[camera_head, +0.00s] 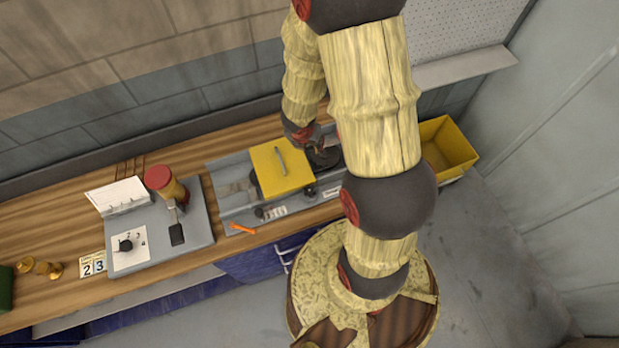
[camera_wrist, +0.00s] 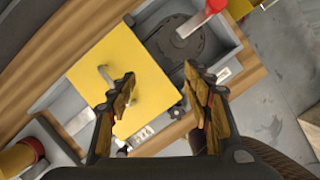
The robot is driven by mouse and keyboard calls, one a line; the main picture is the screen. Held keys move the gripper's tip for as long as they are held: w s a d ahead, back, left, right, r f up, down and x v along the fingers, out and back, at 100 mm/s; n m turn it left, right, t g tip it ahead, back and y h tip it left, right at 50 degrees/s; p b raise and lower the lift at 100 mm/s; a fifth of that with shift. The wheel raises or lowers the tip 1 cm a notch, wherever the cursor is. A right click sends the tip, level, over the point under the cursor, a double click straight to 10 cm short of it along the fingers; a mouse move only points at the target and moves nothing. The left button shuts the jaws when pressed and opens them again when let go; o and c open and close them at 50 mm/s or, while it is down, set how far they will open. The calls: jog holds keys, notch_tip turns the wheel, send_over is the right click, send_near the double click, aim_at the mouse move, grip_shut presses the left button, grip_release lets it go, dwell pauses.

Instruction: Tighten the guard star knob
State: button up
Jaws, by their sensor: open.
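The yellow guard (camera_head: 283,169) is a flat cover with a grey bar handle on top, and it lies on the grey machine bed. A small dark knob (camera_head: 309,190) at its front right corner looks like the star knob. In the wrist view a small dark knob (camera_wrist: 177,112) shows at the guard's edge, beyond my fingers; its lobes are too small to make out. My gripper (camera_wrist: 164,82) is open and empty, its two fingers apart above the guard (camera_wrist: 150,75) and the knob. In the head view my arm hides most of the gripper.
A dark round disc (camera_wrist: 182,42) with a red-knobbed crank is beside the guard. An orange piece (camera_head: 242,228) lies at the front of the bed. A grey control box (camera_head: 185,240) with a red-topped post stands left. A yellow bin (camera_head: 450,140) is right. Floor is clear at right.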

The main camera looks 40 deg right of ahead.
aim_at(310, 191)
jog(key=s+a+f+n+g+y+p, duration=0.1)
jog(key=s+f+n, duration=0.1)
jog(key=s+a+f+n+y+p, duration=0.1)
jog(key=s+a+f+n+p, duration=0.1)
jog(key=s, duration=0.1)
jog(key=s+a+f+n+g+y+p, duration=0.1)
jog(key=s+n+p, duration=0.1)
jog(key=n, duration=0.1)
jog(key=shift+s+a+f+g, duration=0.3)
jog(key=shift+s+a+f, duration=0.05)
jog(key=shift+f, duration=0.05)
jog(key=shift+s+f+b, duration=0.1)
jog(key=shift+f+b, duration=2.3)
jog(key=shift+f, duration=1.6)
jog(key=c, duration=0.3)
jog(key=c, duration=0.7)
jog(key=shift+c, duration=0.7)
